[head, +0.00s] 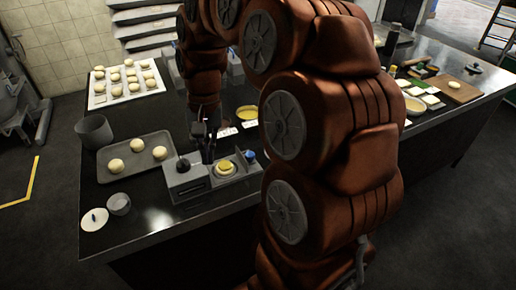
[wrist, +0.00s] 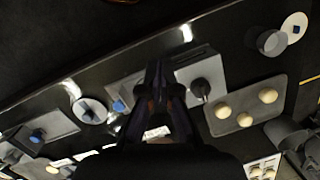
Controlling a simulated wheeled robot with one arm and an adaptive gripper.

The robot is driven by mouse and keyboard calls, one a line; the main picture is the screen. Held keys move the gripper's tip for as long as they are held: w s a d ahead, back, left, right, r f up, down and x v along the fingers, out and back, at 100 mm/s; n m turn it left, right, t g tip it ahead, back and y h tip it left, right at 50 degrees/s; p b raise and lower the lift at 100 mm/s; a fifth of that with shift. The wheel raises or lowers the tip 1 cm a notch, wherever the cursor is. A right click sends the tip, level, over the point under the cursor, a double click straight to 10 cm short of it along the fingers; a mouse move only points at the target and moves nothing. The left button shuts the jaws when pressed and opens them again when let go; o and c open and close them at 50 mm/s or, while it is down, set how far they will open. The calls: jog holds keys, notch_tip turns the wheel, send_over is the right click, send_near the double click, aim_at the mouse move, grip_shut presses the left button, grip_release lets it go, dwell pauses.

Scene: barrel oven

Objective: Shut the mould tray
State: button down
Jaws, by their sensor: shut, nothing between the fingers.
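A grey mould press (head: 187,182) with a black knob stands at the counter's front edge. Its mould tray (head: 236,177) sticks out to the right, with a round mould holding something yellow (head: 226,168). A blue knob (head: 250,155) is at the tray's far end. My gripper (head: 208,158) points down, shut and empty, over the area between the press body and the round mould. In the wrist view, the gripper (wrist: 157,68) hides part of the press (wrist: 200,75). I cannot tell whether its fingertips touch the tray.
A grey tray of dough balls (head: 136,172), a dark bin (head: 94,131), a cup (head: 118,204) and a white lid (head: 94,219) lie to the left. A white tray of buns (head: 108,98) is behind. Boards and bowls are at right.

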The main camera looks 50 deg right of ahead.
jog(key=w+d+f+m+t+b, duration=0.15)
jog(key=d+m, duration=0.25)
jog(key=d, duration=0.6)
jog(key=w+d+f+m+y, duration=0.1)
jog(key=w+d+f+m, duration=0.2)
jog(key=d, duration=0.6)
jog(key=d+f+m+b, duration=0.15)
jog(key=d+m, duration=0.35)
jog(key=d, duration=0.5)
jog(key=p+x, duration=0.3)
jog(key=x, duration=0.7)
jog(key=shift+f, duration=0.15)
jog(key=shift+w+a+f+p, duration=0.1)
jog(key=shift+w+a+p, duration=0.1)
jog(key=shift+a, duration=0.45)
jog(key=shift+w+a+p, duration=0.1)
jog(key=shift+a+p, duration=0.15)
jog(key=shift+a, duration=0.45)
jog(key=shift+w+a+f+p, duration=0.1)
jog(key=shift+a+p, duration=0.1)
jog(key=shift+a, duration=0.45)
